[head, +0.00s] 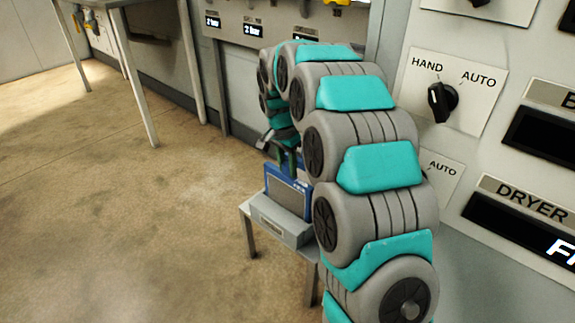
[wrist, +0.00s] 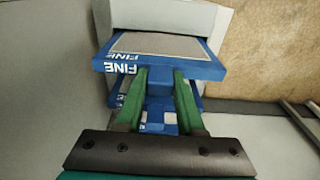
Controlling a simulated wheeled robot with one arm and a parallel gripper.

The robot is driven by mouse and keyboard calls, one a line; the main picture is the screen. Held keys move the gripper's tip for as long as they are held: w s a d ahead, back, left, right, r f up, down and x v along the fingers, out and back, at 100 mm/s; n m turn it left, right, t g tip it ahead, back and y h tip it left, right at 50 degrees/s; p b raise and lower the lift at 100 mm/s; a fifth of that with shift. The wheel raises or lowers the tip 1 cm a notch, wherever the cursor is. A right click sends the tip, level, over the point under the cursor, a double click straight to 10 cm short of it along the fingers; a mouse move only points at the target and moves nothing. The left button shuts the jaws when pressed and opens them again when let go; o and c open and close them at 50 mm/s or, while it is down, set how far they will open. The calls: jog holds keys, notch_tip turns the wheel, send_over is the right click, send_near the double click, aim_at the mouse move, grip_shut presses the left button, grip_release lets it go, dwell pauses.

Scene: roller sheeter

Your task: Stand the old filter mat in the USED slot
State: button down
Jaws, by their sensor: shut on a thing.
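A filter mat with a blue frame, a grey face and the word FINE (wrist: 165,46) is in my gripper (wrist: 160,82). The green fingers meet its near edge in the wrist view. In the head view the blue-framed mat (head: 287,190) is upright under my gripper (head: 286,165), just above or partly inside a grey slotted box (head: 280,222). I cannot tell how deep its lower edge sits. More blue framing with pale patches (wrist: 160,116) shows between the fingers in the wrist view. The label on the box is too small to read, so the USED slot cannot be picked out.
The grey box rests on a small metal stand (head: 250,238) close beside my arm. A control panel with HAND/AUTO knobs (head: 442,100) is at the right. A machine front with small displays (head: 250,70) stands behind. The floor (head: 120,220) at the left is clear.

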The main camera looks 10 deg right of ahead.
jog(key=shift+f, duration=0.5)
jog(key=shift+c, duration=2.2)
grip_release()
jog(key=r, duration=0.6)
jog(key=shift+s+a+r, duration=0.15)
jog(key=shift+a+r, duration=0.15)
jog(key=shift+r, duration=0.05)
jog(key=shift+s+a+r, duration=0.1)
jog(key=shift+r, duration=0.4)
jog(key=shift+s, duration=0.1)
